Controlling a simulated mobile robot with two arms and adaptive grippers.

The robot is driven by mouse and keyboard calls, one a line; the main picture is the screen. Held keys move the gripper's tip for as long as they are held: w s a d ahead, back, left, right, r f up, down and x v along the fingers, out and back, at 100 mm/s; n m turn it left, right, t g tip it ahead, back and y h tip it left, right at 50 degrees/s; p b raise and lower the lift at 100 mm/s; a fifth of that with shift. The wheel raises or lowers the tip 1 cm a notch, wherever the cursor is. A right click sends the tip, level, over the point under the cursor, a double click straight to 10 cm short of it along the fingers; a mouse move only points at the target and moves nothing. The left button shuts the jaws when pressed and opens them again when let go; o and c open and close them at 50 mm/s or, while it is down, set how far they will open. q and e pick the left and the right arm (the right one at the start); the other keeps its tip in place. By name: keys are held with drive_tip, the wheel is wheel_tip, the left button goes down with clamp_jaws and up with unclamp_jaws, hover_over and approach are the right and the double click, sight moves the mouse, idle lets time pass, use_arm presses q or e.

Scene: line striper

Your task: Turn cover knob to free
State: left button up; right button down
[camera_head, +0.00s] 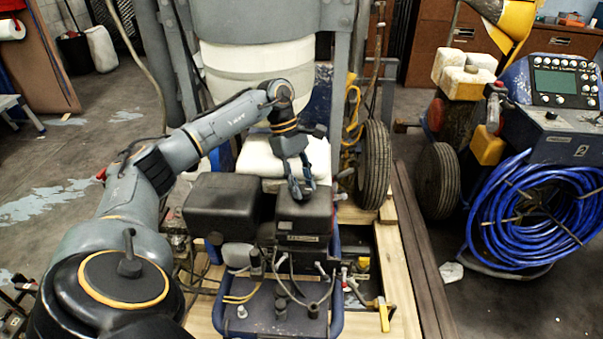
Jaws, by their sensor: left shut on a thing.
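The line striper's engine (234,255) sits low in the middle of the view, with two black boxy housings on top. My left gripper (302,194) comes down from above onto the top of the right-hand black cover (304,223). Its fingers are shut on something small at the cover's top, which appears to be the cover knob. The fingers hide most of the knob, so how far it is turned cannot be told. The cover is seated on the engine. My right gripper is not in view.
A white bucket (258,75) stands behind the engine, and a black tyre (375,165) is to its right. Wires and small controls crowd the engine's front. A coiled blue hose (540,215) hangs on another machine at the right. Grey floor lies open at the left.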

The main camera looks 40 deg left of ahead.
use_arm(q)
drive_tip(key=shift+m, duration=0.3)
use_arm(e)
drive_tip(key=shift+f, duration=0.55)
use_arm(q)
drive_tip(key=o, duration=1.2)
drive_tip(key=shift+c, duration=0.2)
drive_tip(key=shift+r, duration=0.15)
drive_tip(key=v, duration=1.1)
drive_tip(key=shift+w+a+r, duration=0.15)
drive_tip(key=shift+a+r, duration=0.1)
